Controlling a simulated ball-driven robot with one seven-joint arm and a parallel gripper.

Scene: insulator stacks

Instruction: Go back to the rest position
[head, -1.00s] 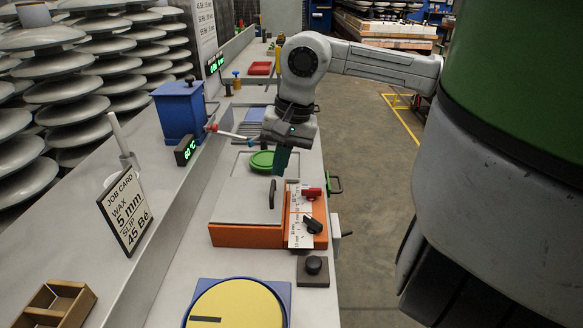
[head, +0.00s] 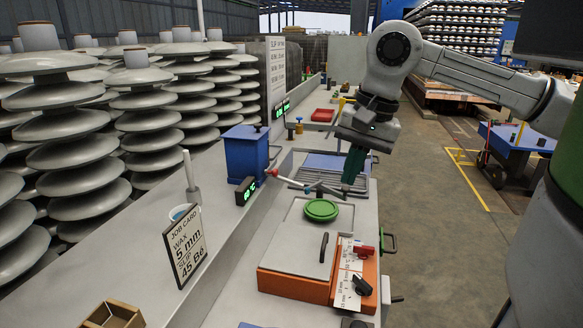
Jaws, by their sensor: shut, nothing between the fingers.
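My gripper (head: 353,165) hangs from my arm over the right part of the workbench. It points down with dark green fingers, above and behind the orange box with a grey lid. The fingers look shut and hold nothing that I can see. A green round dish (head: 320,210) sits on the grey lid, below and to the left of the gripper. A thin arm with a red tip (head: 271,172) reaches from the left to close by the gripper; I cannot tell whether they touch.
The orange box (head: 295,286) has a black handle and a scale at its right. A blue box (head: 246,154), a green-lit display (head: 246,190) and a job card (head: 185,246) stand at left. Insulator stacks (head: 70,160) line the far left. The floor (head: 440,250) at right is open.

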